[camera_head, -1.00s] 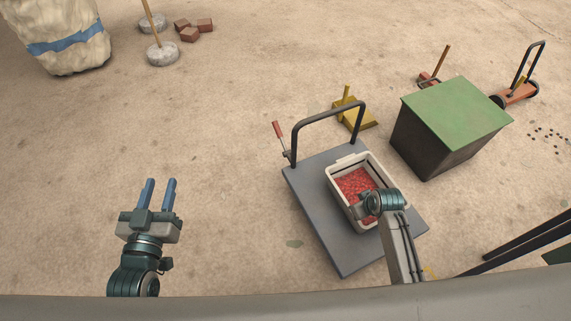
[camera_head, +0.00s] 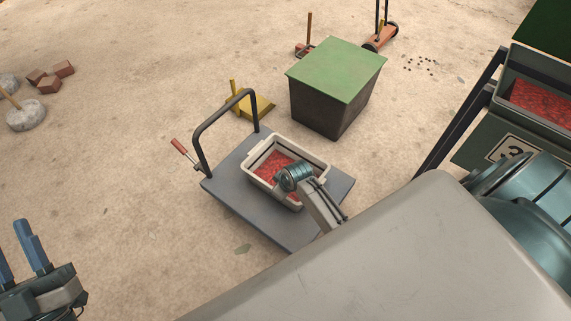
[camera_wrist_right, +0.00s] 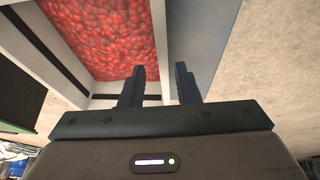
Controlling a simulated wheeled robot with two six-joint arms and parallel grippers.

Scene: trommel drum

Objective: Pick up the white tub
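The white tub (camera_head: 316,154) is a rectangular open box filled with small red pieces. It sits upright on the grey platform trolley (camera_head: 229,189). My right gripper (camera_wrist_right: 160,75) is over the tub's near side; the arm hides its fingers in the head view. In the right wrist view its two dark fingers are apart, one over the tub's inside and one over its outside, with the pale tub wall between them. I cannot tell if they touch the wall. My left gripper (camera_head: 18,255) is open and empty at the lower left, away from the tub.
The trolley's black handle (camera_head: 223,107) rises at its far left. Behind stand a dark bin with a green lid (camera_head: 337,69) and a yellow object (camera_head: 249,106). A dark, numbered container with red pieces (camera_head: 505,137) stands at the right. Open sandy ground lies left.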

